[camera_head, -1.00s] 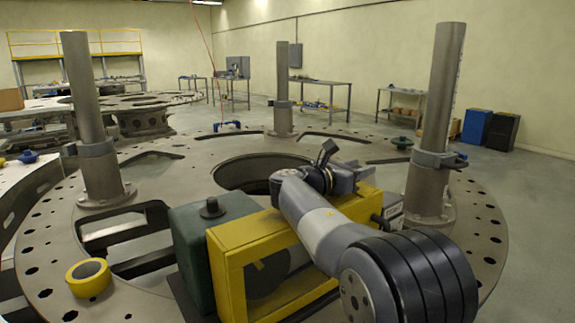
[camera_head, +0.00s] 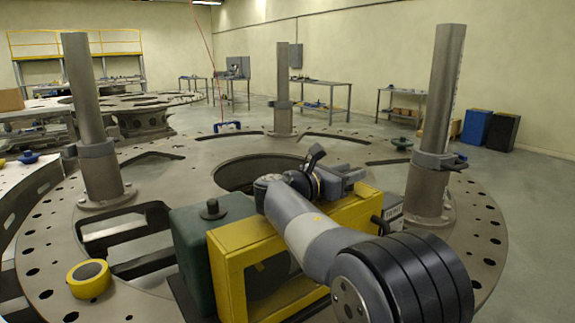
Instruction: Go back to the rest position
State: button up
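My arm reaches in from the lower right of the head view, folded over a yellow frame (camera_head: 229,265) on the turret plate. My gripper (camera_head: 355,173) is at the arm's far end, above the back of the yellow frame. Its fingers are too small and too turned away to show whether they are open or shut. Nothing can be made out in it. The large round turret plate (camera_head: 52,243) fills the middle, with a round opening behind the gripper.
Grey posts stand on the plate at left (camera_head: 97,150), back (camera_head: 282,95) and right (camera_head: 436,130). A dark green block (camera_head: 197,240) sits beside the yellow frame. A yellow tape roll (camera_head: 88,278) lies at lower left. A blue handle (camera_head: 228,126) lies at the back edge.

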aim_at(355, 169)
jog(key=x, duration=0.3)
jog(key=shift+w+d, duration=0.15)
jog(key=shift+d, duration=0.15)
jog(key=shift+a+f+t+y+b, duration=0.15)
jog(key=shift+f+t+y+b, duration=0.15)
jog(key=shift+b, duration=0.5)
jog(key=shift+a+n+t+b, duration=0.1)
jog(key=shift+n+t+b, duration=0.2)
jog(key=shift+n+b, duration=0.1)
jog(key=n+t+y+b, duration=0.1)
jog(key=t+y+b, duration=0.1)
jog(key=b, duration=0.1)
jog(key=shift+n, duration=0.4)
jog(key=n+t+y+b, duration=0.1)
jog(key=n+y+b, duration=0.1)
jog(key=y, duration=0.1)
jog(key=shift+w+a+r+t+b, duration=0.15)
jog(key=shift+a+t+b, duration=0.05)
jog(key=shift+t+b, duration=0.2)
jog(key=shift+n+y, duration=0.4)
jog(key=shift+w+a+r+t+y, duration=0.1)
jog(key=shift+r+t+y, duration=0.05)
jog(key=shift+t+y, duration=0.2)
